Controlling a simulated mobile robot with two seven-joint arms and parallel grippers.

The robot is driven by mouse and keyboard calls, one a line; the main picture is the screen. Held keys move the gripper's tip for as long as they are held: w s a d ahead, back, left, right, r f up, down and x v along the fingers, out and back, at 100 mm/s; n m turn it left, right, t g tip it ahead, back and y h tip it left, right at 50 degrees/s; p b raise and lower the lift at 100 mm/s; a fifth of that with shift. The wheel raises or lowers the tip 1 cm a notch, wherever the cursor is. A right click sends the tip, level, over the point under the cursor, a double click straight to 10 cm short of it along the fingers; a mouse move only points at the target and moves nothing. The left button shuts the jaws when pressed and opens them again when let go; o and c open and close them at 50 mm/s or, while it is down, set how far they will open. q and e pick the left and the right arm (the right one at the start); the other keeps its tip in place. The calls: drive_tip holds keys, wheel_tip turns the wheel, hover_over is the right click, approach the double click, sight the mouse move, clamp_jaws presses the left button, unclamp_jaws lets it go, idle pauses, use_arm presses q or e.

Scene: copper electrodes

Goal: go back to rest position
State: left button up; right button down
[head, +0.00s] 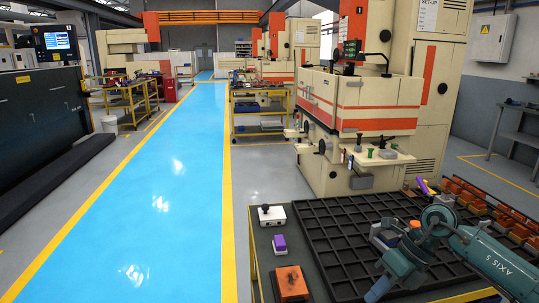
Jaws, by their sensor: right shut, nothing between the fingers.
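My right arm comes in from the lower right over the table, with its wrist bent down. My right gripper (378,291) is shut and empty at the end of the arm, low in the head view, over the front part of the black grid tray (320,240). My left gripper and left arm do not show in the head view. No electrode is held.
On the table left of the tray stand an orange block (290,283), a purple-topped piece (279,244) and a white box with a black knob (270,215). Orange blocks (490,215) line the right side. A large machine (370,110) stands behind. The blue walkway (150,200) is clear.

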drive_tip(key=s+a+r+m+t+y, duration=0.1)
drive_tip(key=s+a+m+t+y, duration=0.2)
drive_tip(key=a+y, duration=0.45)
drive_tip(key=s+a+r+m+t+y, duration=0.1)
drive_tip(key=s+a+m+y, duration=0.3)
drive_tip(key=a, duration=0.7)
use_arm(q)
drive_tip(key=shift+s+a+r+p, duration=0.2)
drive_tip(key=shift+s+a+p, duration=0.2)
drive_tip(key=shift+p, duration=0.65)
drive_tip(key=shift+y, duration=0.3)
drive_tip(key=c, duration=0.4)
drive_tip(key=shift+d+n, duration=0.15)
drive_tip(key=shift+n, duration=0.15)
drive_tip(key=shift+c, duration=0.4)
use_arm(e)
drive_tip(key=s+d+f+m+t+h, duration=0.2)
drive_tip(key=s+f+m+h, duration=0.2)
drive_tip(key=m, duration=0.6)
drive_tip(key=s+d+f+m+t+h, duration=0.2)
drive_tip(key=s+d+f+m+h, duration=0.1)
drive_tip(key=f+m, duration=0.5)
drive_tip(key=s+d+f+m+t+h, duration=0.2)
drive_tip(key=f+m+h, duration=0.4)
drive_tip(key=m, duration=0.7)
drive_tip(key=s+d+h, duration=0.1)
drive_tip(key=s, duration=0.1)
drive_tip(key=shift+s+d+f+t, duration=0.2)
drive_tip(key=shift+s+f+t, duration=0.1)
drive_tip(key=shift+s+f, duration=0.1)
